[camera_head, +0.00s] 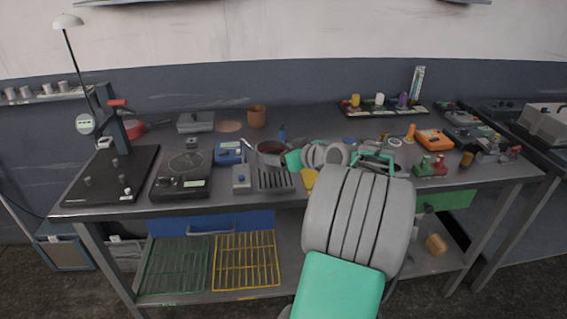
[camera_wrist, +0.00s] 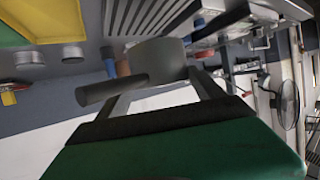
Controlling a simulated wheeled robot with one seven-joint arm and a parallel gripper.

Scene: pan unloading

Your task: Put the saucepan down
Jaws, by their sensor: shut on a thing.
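The saucepan (camera_head: 271,148) is a small grey pot with a reddish inside, near the middle of the bench in the head view. Its grey body (camera_wrist: 158,58) shows close up in the wrist view. My gripper (camera_head: 291,160) has green parts and reaches in from the right beside the pan. In the wrist view my gripper (camera_wrist: 162,88) is shut on the saucepan, its dark fingers at the near side of the pot. The exact contact is partly hidden. In the head view the pan appears just behind or above a grey slotted rack (camera_head: 273,181); I cannot tell whether it touches anything.
A black hotplate (camera_head: 181,187) and a black stand base (camera_head: 120,180) lie to the left. A blue device (camera_head: 230,153) is close to the pan's left. A brown cup (camera_head: 257,116) stands behind. Tools crowd the right, with an orange meter (camera_head: 434,139). The back middle has some free room.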

